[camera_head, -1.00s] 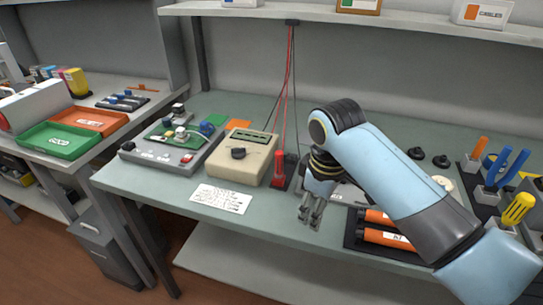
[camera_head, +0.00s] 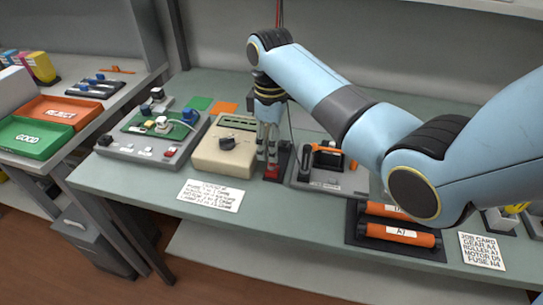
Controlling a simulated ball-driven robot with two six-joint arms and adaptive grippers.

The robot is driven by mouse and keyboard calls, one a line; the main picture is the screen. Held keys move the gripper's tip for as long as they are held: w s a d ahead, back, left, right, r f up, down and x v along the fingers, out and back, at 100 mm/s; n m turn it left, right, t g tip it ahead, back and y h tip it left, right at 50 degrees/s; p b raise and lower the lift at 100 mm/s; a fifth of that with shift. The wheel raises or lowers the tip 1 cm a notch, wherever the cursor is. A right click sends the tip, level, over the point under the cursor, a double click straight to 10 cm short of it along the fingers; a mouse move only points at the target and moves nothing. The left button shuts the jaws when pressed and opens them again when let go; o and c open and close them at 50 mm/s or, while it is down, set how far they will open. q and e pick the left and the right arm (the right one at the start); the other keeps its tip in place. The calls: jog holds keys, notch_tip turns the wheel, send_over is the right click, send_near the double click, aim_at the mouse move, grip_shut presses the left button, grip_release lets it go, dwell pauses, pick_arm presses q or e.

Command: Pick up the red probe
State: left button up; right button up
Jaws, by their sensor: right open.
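The red probe (camera_head: 273,168) stands upright in its holder just right of the beige meter (camera_head: 226,148). Only its low red part shows, because my right gripper covers the rest. My right gripper (camera_head: 267,150) points down directly over the probe, its fingers open and close about it. I cannot tell whether the fingers touch it. My left gripper is not in view.
A grey test fixture (camera_head: 338,178) stands close on the right of the probe. A written card (camera_head: 211,194) lies in front of the meter. Orange rollers (camera_head: 400,234) lie in a dark tray on the right. A control box (camera_head: 150,140) stands left of the meter.

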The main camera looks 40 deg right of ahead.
aim_at(272, 168)
notch_tip(272, 168, down, 5)
jog(key=shift+d+r, duration=0.15)
jog(key=shift+r, duration=0.05)
jog(key=shift+c, duration=0.4)
grip_shut()
